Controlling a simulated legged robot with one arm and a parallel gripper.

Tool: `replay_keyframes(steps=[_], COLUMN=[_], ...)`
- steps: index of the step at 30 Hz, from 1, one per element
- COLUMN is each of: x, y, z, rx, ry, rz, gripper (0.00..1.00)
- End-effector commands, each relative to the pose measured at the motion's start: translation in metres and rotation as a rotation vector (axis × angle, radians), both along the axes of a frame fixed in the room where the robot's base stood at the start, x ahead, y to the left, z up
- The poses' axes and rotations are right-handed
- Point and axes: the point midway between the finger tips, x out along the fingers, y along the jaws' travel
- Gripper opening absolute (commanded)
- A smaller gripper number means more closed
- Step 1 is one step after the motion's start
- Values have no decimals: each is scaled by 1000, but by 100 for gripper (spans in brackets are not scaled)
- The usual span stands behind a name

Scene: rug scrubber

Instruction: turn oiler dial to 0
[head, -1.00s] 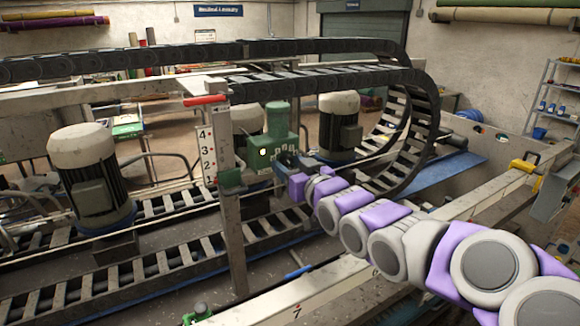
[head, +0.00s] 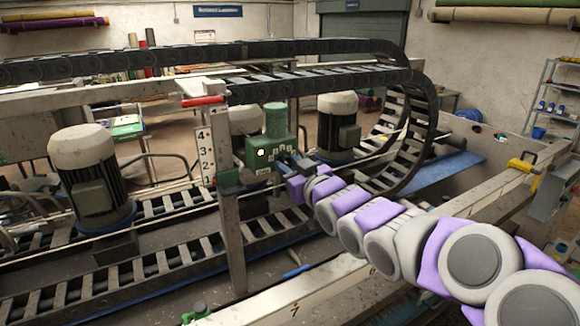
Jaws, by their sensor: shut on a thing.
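The green oiler (head: 274,124) stands behind the tall post in the middle of the head view. It has a box-shaped body with a cylinder on top and a small round bright spot (head: 261,152) on its front. My gripper (head: 282,167) is at the oiler's lower right front. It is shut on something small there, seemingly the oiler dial. The dial is hidden by the dark fingers and too small to read, so its setting cannot be told.
A post (head: 231,230) with a number plate (head: 206,158) and a red handle (head: 203,101) stands just left of the oiler. Cable chains (head: 420,130) loop behind my arm. Grey motors (head: 86,165) (head: 339,125) stand on both sides. A rail (head: 310,290) crosses in front.

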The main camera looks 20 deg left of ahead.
Motion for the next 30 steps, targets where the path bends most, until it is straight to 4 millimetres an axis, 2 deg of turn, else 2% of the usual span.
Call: replay_keyframes(steps=[15,30], x=[1,1], y=[-1,0], z=[-2,-1], rx=[-241,-315], ry=[-276,-366], rz=[-1,0], gripper=[2,2])
